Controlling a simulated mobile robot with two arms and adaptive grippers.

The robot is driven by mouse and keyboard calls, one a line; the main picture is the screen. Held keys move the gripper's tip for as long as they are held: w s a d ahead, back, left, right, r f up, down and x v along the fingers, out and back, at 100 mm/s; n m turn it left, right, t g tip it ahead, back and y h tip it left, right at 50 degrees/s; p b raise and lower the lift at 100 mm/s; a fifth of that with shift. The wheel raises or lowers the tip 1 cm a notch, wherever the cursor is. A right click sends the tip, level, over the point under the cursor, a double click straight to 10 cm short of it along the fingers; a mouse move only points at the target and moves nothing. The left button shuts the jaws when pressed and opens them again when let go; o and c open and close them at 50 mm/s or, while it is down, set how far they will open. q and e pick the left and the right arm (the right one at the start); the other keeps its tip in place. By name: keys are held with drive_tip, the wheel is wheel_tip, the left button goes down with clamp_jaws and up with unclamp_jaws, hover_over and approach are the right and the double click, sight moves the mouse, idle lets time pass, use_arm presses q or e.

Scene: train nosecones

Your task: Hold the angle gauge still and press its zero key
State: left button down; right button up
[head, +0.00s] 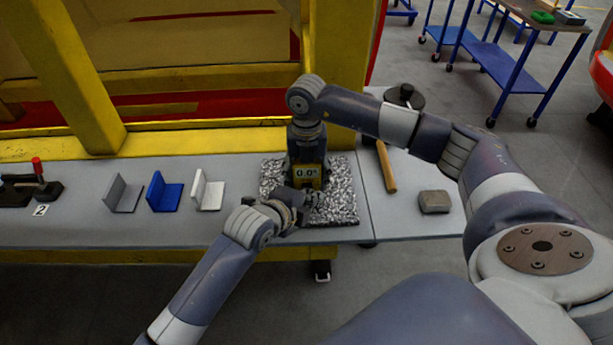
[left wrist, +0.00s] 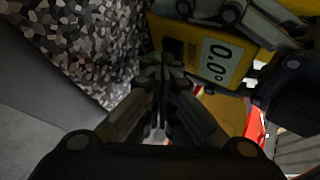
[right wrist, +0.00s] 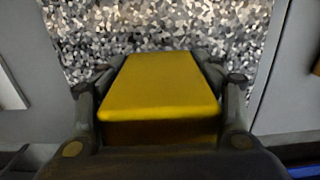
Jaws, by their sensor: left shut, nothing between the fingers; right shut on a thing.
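The yellow angle gauge (head: 308,173) stands on the speckled mat, and its display reads 0.0°. My right gripper (head: 306,158) comes from above and is shut on the gauge; in the right wrist view the yellow body (right wrist: 160,88) sits between both fingers. My left gripper (head: 312,196) is shut and empty, low in front of the gauge. In the left wrist view its closed fingertips (left wrist: 162,65) are at or very near the dark key area (left wrist: 173,47) beside the display (left wrist: 217,60). The fingers partly hide the keys, and I cannot tell whether they touch.
The speckled mat (head: 341,205) lies on a grey bench (head: 90,228). Grey, blue and white angle brackets (head: 207,192) stand to the left. A wooden-handled tool (head: 386,168) and a grey block (head: 434,202) lie to the right. A yellow frame (head: 200,138) runs behind.

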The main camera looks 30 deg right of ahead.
drive_tip(key=shift+s+f, duration=0.1)
drive_tip(key=shift+f, duration=0.05)
use_arm(q)
drive_tip(key=shift+s+a, duration=0.2)
drive_tip(key=shift+s, duration=0.15)
drive_tip(key=shift+s+a, duration=0.55)
drive_tip(key=shift+s, duration=0.3)
drive_tip(key=shift+s+a, duration=0.5)
drive_tip(key=shift+s, duration=0.4)
drive_tip(key=shift+s+a, duration=0.55)
drive_tip(key=shift+s, duration=0.3)
use_arm(e)
drive_tip(key=o, duration=1)
use_arm(q)
drive_tip(key=shift+w, duration=0.1)
